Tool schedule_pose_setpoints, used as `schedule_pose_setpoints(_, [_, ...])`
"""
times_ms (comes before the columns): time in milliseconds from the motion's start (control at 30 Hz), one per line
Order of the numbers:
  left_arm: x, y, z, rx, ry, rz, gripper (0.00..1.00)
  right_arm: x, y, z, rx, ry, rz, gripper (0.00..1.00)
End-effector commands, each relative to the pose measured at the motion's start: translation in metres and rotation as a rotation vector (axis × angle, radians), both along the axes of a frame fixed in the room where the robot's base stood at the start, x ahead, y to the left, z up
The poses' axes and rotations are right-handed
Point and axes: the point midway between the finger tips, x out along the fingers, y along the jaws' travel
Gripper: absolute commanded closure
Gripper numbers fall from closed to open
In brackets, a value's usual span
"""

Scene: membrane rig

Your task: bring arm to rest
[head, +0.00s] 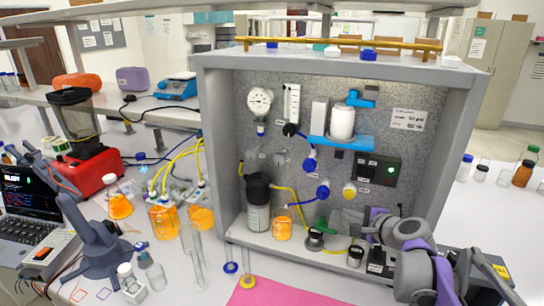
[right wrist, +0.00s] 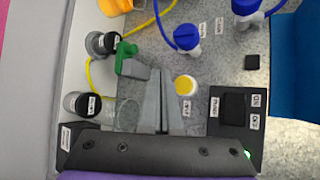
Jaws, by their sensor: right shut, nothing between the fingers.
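My right arm, grey with purple parts, reaches in from the lower right of the head view. My right gripper (head: 338,216) is inside the front of the grey rig frame (head: 213,130). In the right wrist view its two grey fingers (right wrist: 158,76) are together with nothing between them. They point at the speckled back panel (head: 290,170), between a green valve (right wrist: 125,57) and a yellow-capped fitting (right wrist: 186,85). Whether the fingers touch anything is not clear.
A black switch box (head: 378,169) sits beside the fingers. Black-capped vials (head: 355,256) stand on the rig floor below the wrist. A pink mat (head: 285,293) lies in front. Orange-filled flasks (head: 163,220) stand left of the rig.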

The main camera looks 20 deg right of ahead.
Motion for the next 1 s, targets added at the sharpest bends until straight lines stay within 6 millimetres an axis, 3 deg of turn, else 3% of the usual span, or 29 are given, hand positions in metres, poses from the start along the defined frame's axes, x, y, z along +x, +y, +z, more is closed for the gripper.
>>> schedule_pose_setpoints(133, [0.000, 0.000, 0.000, 0.000, 0.000, 0.000, 0.50, -0.001, 0.011, -0.003, -0.025, 0.015, 0.026, 1.00])
schedule_pose_setpoints(267, [0.000, 0.000, 0.000, 0.000, 0.000, 0.000, 0.50, -0.013, 0.060, -0.022, -0.162, 0.089, 0.165, 1.00])
schedule_pose_setpoints(367, [0.000, 0.000, 0.000, 0.000, 0.000, 0.000, 0.50, -0.039, 0.120, -0.049, -0.364, 0.180, 0.366, 1.00])
schedule_pose_setpoints(500, [0.000, 0.000, 0.000, 0.000, 0.000, 0.000, 0.50, -0.098, 0.193, -0.096, -0.723, 0.297, 0.711, 1.00])
schedule_pose_setpoints(600, [0.000, 0.000, 0.000, 0.000, 0.000, 0.000, 0.50, -0.145, 0.224, -0.128, -0.988, 0.358, 0.956, 1.00])
schedule_pose_setpoints(700, [0.000, 0.000, 0.000, 0.000, 0.000, 0.000, 0.50, -0.179, 0.236, -0.151, -1.201, 0.394, 1.139, 1.00])
schedule_pose_setpoints(800, [0.000, 0.000, 0.000, 0.000, 0.000, 0.000, 0.50, -0.199, 0.239, -0.164, -1.339, 0.414, 1.249, 1.00])
schedule_pose_setpoints(1000, [0.000, 0.000, 0.000, 0.000, 0.000, 0.000, 0.50, -0.208, 0.238, -0.170, -1.415, 0.428, 1.306, 1.00])
